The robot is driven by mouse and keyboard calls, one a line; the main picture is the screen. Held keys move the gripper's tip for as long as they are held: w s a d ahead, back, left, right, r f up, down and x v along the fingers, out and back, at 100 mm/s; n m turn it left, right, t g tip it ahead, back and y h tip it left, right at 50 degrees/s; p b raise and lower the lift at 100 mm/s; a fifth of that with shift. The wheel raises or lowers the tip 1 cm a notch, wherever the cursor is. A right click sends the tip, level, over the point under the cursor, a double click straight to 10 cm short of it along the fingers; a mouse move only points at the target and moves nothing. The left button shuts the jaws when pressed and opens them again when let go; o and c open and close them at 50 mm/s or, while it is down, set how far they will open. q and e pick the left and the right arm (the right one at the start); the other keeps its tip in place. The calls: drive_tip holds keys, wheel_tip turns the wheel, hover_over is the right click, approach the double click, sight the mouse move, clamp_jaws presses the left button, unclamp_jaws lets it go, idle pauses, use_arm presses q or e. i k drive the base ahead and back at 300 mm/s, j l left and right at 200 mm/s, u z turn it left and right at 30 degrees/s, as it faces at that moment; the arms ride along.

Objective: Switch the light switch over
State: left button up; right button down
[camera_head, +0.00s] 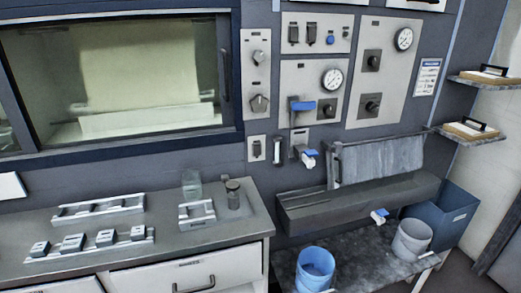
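A small pale plate with a dark switch (257,148) is on the wall, right of the window and above the counter's right end. It looks like a light switch, but its position is too small to read. A narrow dark fitting (277,150) is just right of it. Two dark rocker-like switches, a left one (293,34) and a right one (311,35), sit on the upper panel beside a blue button (330,40). I cannot tell for certain which is the light switch. Neither of my grippers is in view.
A grey counter (215,238) with drawers runs below the window, holding metal trays, small blocks and a glass jar (192,184). A trough (355,200), a blue bucket (315,268) and a grey bucket (411,240) stand at right. Blue-and-white fittings (307,157) jut from the wall.

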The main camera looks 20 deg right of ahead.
sight(256, 148)
drive_tip(key=i+l, duration=0.15)
drive_tip(key=i, duration=0.3)
drive_tip(key=i+l, duration=0.15)
drive_tip(key=i, duration=0.3)
drive_tip(key=z, duration=0.05)
